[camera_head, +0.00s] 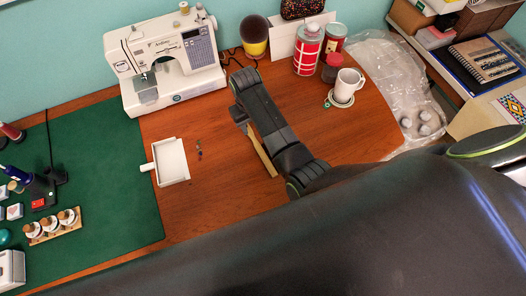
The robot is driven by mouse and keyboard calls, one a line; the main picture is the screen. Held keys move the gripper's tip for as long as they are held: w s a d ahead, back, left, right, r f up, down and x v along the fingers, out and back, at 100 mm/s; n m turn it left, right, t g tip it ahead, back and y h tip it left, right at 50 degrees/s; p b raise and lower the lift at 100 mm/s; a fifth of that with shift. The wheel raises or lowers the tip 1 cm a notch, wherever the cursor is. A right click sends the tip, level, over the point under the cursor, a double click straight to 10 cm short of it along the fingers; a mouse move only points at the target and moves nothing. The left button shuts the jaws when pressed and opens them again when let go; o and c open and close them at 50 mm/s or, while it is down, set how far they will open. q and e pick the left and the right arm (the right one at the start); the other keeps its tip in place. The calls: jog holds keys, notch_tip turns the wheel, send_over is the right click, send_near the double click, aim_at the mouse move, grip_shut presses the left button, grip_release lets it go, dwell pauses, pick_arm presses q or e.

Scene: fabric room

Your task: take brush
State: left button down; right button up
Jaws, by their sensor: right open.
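A brush with a pale wooden handle (262,155) lies on the wooden desk, partly hidden under my right forearm and wrist. I cannot make out its head. My right arm comes in from the right and bends over the middle of the desk. My right gripper (239,115) shows only in part below the wrist, close to the upper end of the handle. It is open; the arm hides most of its fingers, and I cannot tell whether they touch the brush. My left gripper is not in view.
A white dustpan (171,161) and small dark crumbs (199,150) lie left of the brush. A sewing machine (166,58) stands behind. A white mug (347,86) and red tins (307,49) stand at the right. A green mat (110,190) covers the left side.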

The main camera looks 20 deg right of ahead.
aim_at(255, 141)
notch_tip(255, 141, down, 3)
jog(key=shift+w, duration=0.1)
jog(key=shift+f, duration=0.3)
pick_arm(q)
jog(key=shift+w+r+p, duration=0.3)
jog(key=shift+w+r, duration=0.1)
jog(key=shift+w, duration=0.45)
pick_arm(e)
jog(key=shift+f, duration=2.35)
jog(key=shift+c, duration=0.5)
grip_shut()
jog(key=shift+r, duration=0.2)
